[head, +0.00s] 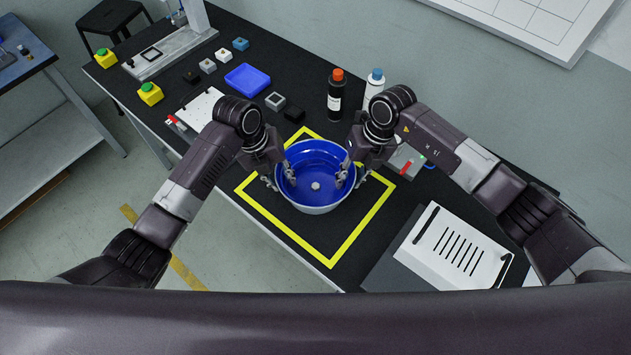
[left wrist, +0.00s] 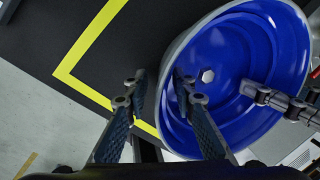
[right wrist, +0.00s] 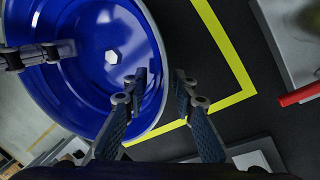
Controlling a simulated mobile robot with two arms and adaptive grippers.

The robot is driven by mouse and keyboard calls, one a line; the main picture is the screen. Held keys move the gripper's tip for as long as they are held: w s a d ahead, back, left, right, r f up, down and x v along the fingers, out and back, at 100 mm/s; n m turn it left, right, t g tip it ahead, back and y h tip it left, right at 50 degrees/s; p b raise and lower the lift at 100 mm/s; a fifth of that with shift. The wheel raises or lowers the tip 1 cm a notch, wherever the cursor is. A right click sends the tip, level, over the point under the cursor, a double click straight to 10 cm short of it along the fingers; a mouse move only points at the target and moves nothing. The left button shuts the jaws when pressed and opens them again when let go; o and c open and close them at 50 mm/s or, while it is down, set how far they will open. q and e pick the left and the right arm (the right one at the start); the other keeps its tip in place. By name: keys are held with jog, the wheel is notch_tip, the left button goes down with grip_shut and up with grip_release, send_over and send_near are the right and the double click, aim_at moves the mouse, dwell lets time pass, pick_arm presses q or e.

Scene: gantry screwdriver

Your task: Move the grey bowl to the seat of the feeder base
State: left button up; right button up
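The bowl (head: 316,205), grey-white outside and blue inside with a pale hexagon at its centre, stands within a yellow square outline on the black table. It also shows in the left wrist view (left wrist: 235,110) and the right wrist view (right wrist: 90,95). My left gripper (head: 275,182) is at its left rim, fingers apart, one outside the wall and one inside. My right gripper (head: 355,175) straddles the right rim likewise, fingers apart. I cannot tell for certain which thing is the feeder base; a grey box with a red bar (head: 407,167) is partly hidden behind my right gripper.
A black bottle with an orange cap (head: 335,92) and a blue-capped bottle (head: 374,85) stand behind the bowl. A blue tray (head: 247,80) and several small blocks lie at back left. The outline's front part is clear.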

pick_arm(q)
jog(key=shift+c, duration=0.4)
pick_arm(e)
jog(key=shift+c, duration=0.4)
pick_arm(q)
grip_shut()
pick_arm(e)
grip_shut()
pick_arm(q)
jog(key=shift+w+r, duration=0.1)
pick_arm(e)
jog(key=shift+w+r, duration=0.1)
